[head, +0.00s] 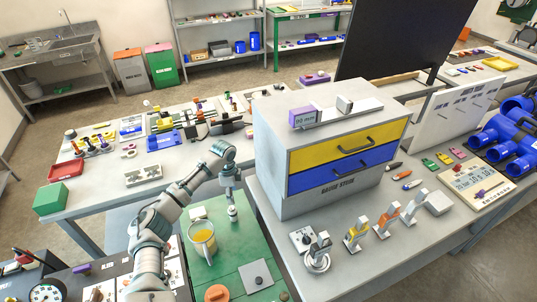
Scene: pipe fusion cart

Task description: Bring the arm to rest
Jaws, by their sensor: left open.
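My left arm (150,240) comes up from the lower left, bends over at the wrist and points down. Its gripper (232,213) hangs over the far right part of a green board (232,245), close to the grey drawer cabinet. It is open, with nothing seen between the fingers, which are small in the view. I cannot tell how high it is above the board. A clear mug of yellow liquid (202,240) stands on the board, left of and nearer than the gripper, apart from it. My right gripper does not show.
The grey cabinet (275,165) with a yellow and a blue drawer stands right of the gripper. Several small tools stand before it, including a yellow one (357,232). An orange disc (216,293) and a grey plate (256,274) lie on the green board. A green box (50,198) stands left.

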